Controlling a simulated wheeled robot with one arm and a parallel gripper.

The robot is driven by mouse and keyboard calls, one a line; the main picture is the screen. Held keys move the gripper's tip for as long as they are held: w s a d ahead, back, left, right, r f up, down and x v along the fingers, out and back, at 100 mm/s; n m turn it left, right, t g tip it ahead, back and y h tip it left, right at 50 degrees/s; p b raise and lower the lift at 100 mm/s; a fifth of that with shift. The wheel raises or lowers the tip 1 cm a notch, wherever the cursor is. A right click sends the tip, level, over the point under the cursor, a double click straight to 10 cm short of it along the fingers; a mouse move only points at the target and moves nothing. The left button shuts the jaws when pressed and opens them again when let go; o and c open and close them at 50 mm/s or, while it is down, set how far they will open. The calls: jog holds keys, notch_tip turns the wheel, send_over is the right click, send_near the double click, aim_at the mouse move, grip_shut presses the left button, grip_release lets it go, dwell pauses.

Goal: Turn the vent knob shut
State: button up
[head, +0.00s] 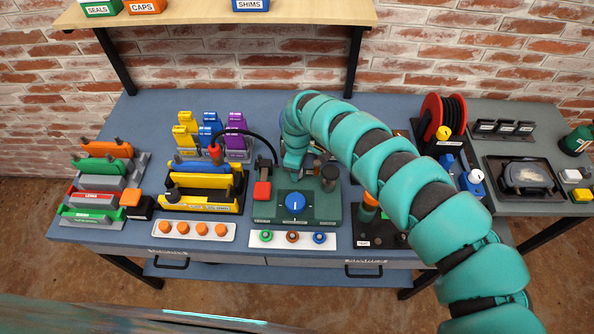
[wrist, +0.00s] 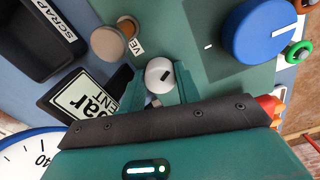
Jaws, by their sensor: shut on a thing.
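The vent knob (wrist: 159,75) is small, white and round with a dark pointer mark. It sits on the green panel (wrist: 205,75) beside a partly hidden label (wrist: 136,46) that starts "VE". My gripper (wrist: 159,82) is shut on this knob, one teal finger on each side of it. In the head view my gripper (head: 294,162) comes down at the back of the green panel (head: 325,212), and the knob is hidden there behind it.
A big blue dial (wrist: 260,32) stands on the panel, also in the head view (head: 295,203). A brown-capped post (wrist: 112,43) stands close to my gripper. A pressure gauge (wrist: 25,155), a "bar" plate (wrist: 85,97) and a dark scrap bin (wrist: 35,35) are near.

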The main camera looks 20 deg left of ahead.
jog(key=m+b, duration=0.1)
jog(key=m, duration=0.4)
jog(key=shift+m+b, duration=0.35)
jog(key=shift+m, duration=0.05)
dwell(0.4)
jog(key=o, duration=1)
jog(key=shift+r, duration=0.15)
notch_tip(320, 180, up, 17)
jog(key=b, duration=0.4)
